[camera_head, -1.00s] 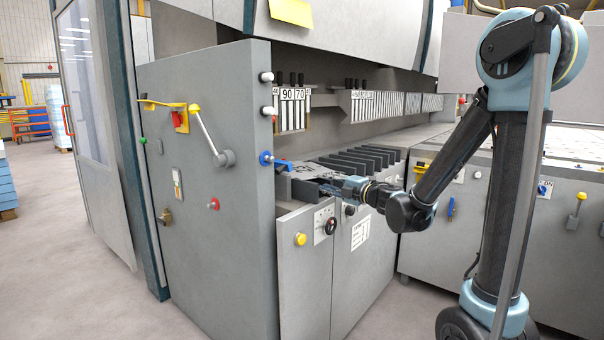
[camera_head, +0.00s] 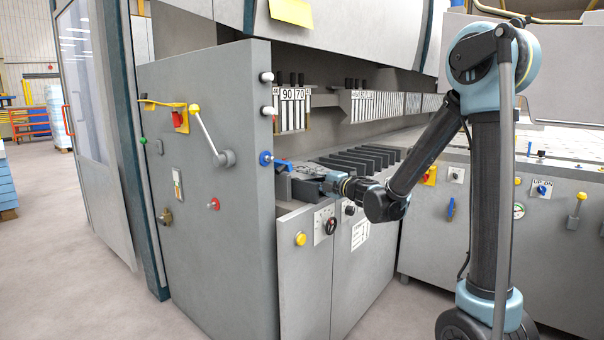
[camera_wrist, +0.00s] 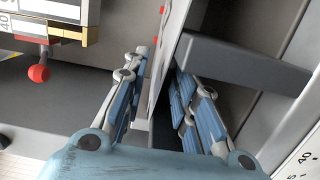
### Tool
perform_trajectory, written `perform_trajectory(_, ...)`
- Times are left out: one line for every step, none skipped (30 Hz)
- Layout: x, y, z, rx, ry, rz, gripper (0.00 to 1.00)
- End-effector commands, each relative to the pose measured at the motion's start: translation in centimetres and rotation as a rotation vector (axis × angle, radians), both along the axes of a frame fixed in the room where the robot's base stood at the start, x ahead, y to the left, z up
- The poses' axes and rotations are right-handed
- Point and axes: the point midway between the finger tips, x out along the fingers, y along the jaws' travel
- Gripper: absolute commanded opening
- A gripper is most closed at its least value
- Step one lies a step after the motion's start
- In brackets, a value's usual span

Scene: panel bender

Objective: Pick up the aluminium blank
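My gripper (camera_wrist: 160,75) is open in the wrist view, with its blue-padded fingers apart on either side of a thin pale-grey plate edge (camera_wrist: 166,60). This may be the aluminium blank, but I cannot tell it surely from the machine's own surface. Neither finger is clearly pressed on it. In the head view my gripper (camera_head: 326,181) reaches in at the near end of the machine's bed, low over the front ledge. The fingertips are small there and partly merge with the dark parts around them.
A dark grey bar (camera_wrist: 245,65) stands close to the right finger. A red knob (camera_wrist: 39,73) shows at left. In the head view, several dark bars (camera_head: 365,160) line the bed, a blue handle (camera_head: 276,161) is close left, and the tall grey side panel (camera_head: 205,250) bounds the left.

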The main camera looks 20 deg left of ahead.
Motion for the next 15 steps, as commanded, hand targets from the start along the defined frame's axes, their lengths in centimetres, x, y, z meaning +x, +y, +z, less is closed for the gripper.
perform_trajectory(0.0, -0.02, 0.0, 0.0, 0.0, 0.0, 0.26)
perform_trajectory(0.0, -0.02, 0.0, 0.0, 0.0, 0.0, 0.21)
perform_trajectory(-0.01, -0.03, 0.0, 0.0, 0.0, 0.0, 0.12)
perform_trajectory(0.0, -0.04, 0.0, 0.0, 0.0, 0.0, 0.05)
perform_trajectory(-0.01, -0.03, 0.0, 0.0, 0.0, 0.0, 0.0)
perform_trajectory(0.0, -0.04, 0.0, 0.0, 0.0, 0.0, 0.0)
perform_trajectory(0.0, -0.04, 0.0, 0.0, 0.0, 0.0, 0.0)
perform_trajectory(0.0, -0.04, -0.01, 0.0, 0.0, 0.0, 0.0)
perform_trajectory(-0.01, -0.05, -0.02, 0.0, 0.0, 0.0, 0.0)
perform_trajectory(-0.01, -0.06, -0.02, 0.0, 0.0, 0.0, 0.0)
perform_trajectory(-0.01, -0.06, -0.03, 0.0, -0.001, 0.0, 0.0)
perform_trajectory(-0.03, -0.07, -0.04, 0.0, -0.001, 0.0, 0.0)
perform_trajectory(-0.03, -0.07, -0.04, 0.0, -0.001, 0.0, 0.0)
perform_trajectory(-0.04, -0.08, -0.04, -0.001, 0.0, 0.0, 0.0)
perform_trajectory(-0.04, -0.09, -0.05, -0.001, 0.0, 0.0, 0.0)
